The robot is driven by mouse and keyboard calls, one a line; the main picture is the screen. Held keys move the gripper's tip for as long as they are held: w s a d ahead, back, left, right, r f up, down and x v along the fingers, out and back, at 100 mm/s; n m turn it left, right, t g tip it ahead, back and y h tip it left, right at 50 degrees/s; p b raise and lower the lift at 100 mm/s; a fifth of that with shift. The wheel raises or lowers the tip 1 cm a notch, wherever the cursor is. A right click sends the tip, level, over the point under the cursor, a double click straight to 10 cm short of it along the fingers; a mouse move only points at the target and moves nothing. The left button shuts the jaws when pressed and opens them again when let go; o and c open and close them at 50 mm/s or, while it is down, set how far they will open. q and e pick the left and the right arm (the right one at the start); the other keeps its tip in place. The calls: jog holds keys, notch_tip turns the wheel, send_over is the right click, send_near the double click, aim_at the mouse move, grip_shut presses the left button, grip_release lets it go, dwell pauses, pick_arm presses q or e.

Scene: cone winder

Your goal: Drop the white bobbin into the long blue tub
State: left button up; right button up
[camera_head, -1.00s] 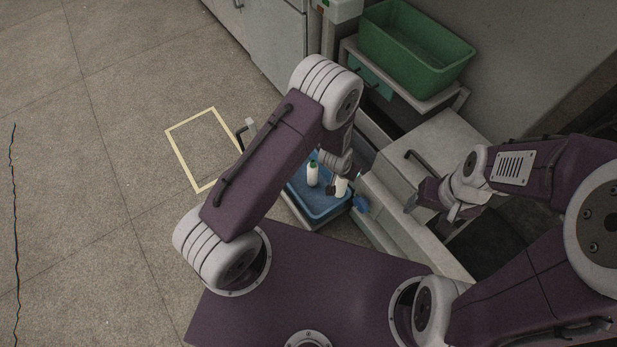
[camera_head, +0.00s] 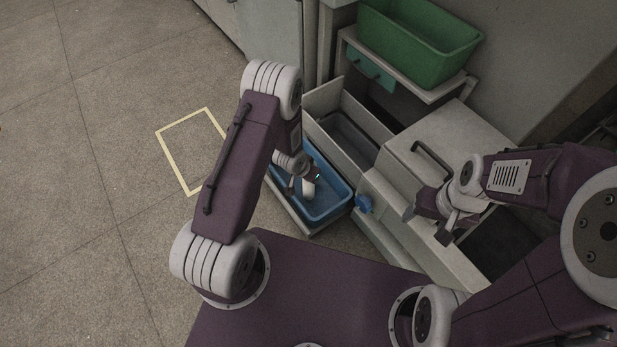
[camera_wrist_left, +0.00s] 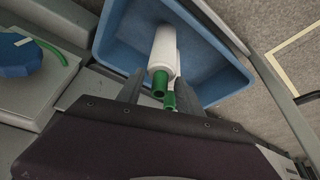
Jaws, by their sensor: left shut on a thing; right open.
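The blue tub (camera_head: 335,209) stands low in front of the machine; its rim and floor also show in the left wrist view (camera_wrist_left: 213,72). My left gripper (camera_head: 303,180) is over the tub, pointing down, partly hidden by its own arm. It is shut on a white bobbin (camera_wrist_left: 163,50) with a green tube end, seen between the fingers in the left wrist view. A second green tube end (camera_wrist_left: 169,100) shows close beside it, with white partly hidden behind. Whether the held bobbin touches the tub floor I cannot tell. My right gripper (camera_head: 443,226) is open and empty above the machine at right.
A green tub (camera_head: 415,50) stands on a shelf at the back. A grey open bin (camera_head: 345,130) lies behind the blue tub. Floor with a yellow outline (camera_head: 176,160) is clear at left.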

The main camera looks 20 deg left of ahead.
pick_arm(q)
jog(key=shift+r, duration=0.2)
jog(key=shift+f+b, duration=0.3)
jog(key=shift+f, duration=0.35)
jog(key=o, duration=1.2)
